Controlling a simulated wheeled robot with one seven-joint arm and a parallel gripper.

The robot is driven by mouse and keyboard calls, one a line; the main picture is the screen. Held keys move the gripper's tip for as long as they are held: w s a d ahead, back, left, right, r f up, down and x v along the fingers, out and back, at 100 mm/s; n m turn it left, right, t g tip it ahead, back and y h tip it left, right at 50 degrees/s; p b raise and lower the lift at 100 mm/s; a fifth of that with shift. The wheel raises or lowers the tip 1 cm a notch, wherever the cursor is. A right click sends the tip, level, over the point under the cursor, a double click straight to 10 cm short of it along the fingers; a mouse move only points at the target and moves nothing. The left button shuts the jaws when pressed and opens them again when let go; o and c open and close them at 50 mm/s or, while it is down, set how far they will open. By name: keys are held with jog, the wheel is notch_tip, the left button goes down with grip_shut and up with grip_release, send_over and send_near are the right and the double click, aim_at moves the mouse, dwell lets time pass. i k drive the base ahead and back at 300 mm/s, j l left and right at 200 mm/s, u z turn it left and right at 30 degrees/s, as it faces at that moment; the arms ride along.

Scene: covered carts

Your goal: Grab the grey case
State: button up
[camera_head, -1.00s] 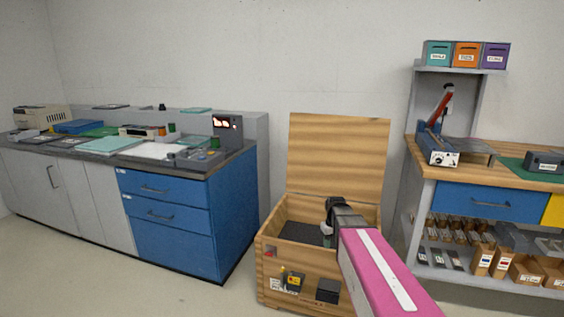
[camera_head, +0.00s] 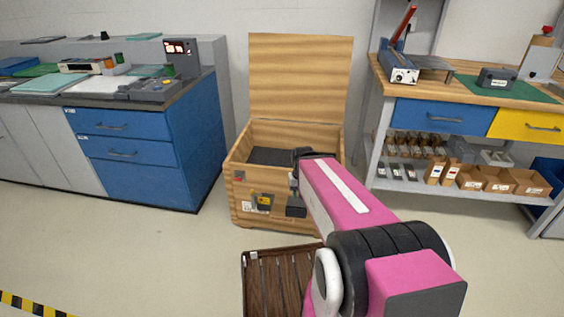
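A dark grey flat-topped thing (camera_head: 270,156) lies inside the open wooden crate (camera_head: 240,172); it may be the grey case, but I cannot tell for sure. My pink arm reaches over the crate's front right. My gripper (camera_head: 293,184) is at the arm's far end, by the crate's front right rim, small and mostly hidden by my own arm. I cannot see its fingers clearly, or whether it touches anything. The right part of the crate's inside is hidden by the arm.
The crate's lid (camera_head: 300,75) stands upright behind it. A dark slatted wooden pallet (camera_head: 270,280) lies on the floor in front. Blue drawers (camera_head: 140,155) stand left and a workbench (camera_head: 430,84) with a dark box (camera_head: 497,78) stands right.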

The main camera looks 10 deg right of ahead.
aim_at(499, 79)
jog(key=z, duration=1.8)
jog(key=i+l+u, duration=0.1)
jog(key=l, duration=0.3)
jog(key=i+l+u, duration=0.15)
jog(key=l, duration=0.25)
jog(key=i+l+u, duration=0.1)
jog(key=l, duration=0.3)
jog(key=i+l+u, duration=0.1)
jog(key=l, duration=0.3)
jog(key=i+l+u, duration=0.25)
jog(key=l, duration=0.35)
jog(key=i+l+u, duration=0.15)
jog(key=l+u, duration=0.15)
jog(key=l, duration=0.3)
jog(key=i+l+u, duration=0.1)
jog(key=l+u, duration=0.15)
jog(key=l, duration=0.4)
jog(key=l+u, duration=0.25)
jog(key=l, duration=0.4)
